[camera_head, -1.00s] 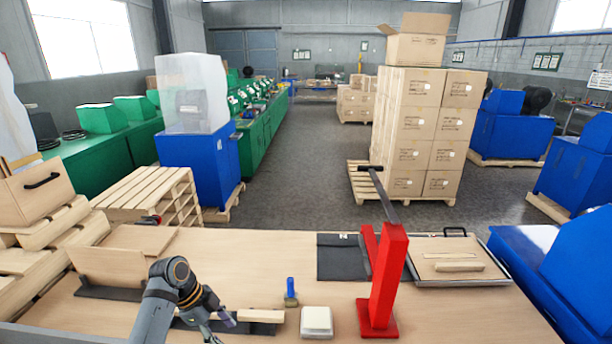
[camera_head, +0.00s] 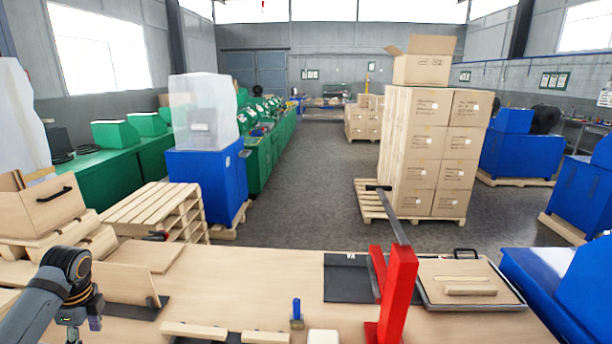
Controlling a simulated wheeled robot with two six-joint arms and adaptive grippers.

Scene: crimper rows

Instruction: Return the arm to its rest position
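My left arm comes in at the lower left, and its gripper (camera_head: 74,334) hangs at the bottom edge, over the left part of the wooden table (camera_head: 240,277). The fingers are mostly cut off, so I cannot tell whether they are open or shut. My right arm and gripper are not in view. The red crimper press (camera_head: 398,290) with its long dark lever (camera_head: 392,218) stands on the table right of the middle. A small blue-handled tool (camera_head: 296,312) stands upright left of the press.
A white block (camera_head: 322,336) sits at the bottom edge beside the press. A dark mat (camera_head: 347,283) and a framed wooden board (camera_head: 468,282) lie behind and right of it. Wooden strips (camera_head: 193,330) and an upright wooden panel (camera_head: 124,284) are near my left arm. The table's middle is clear.

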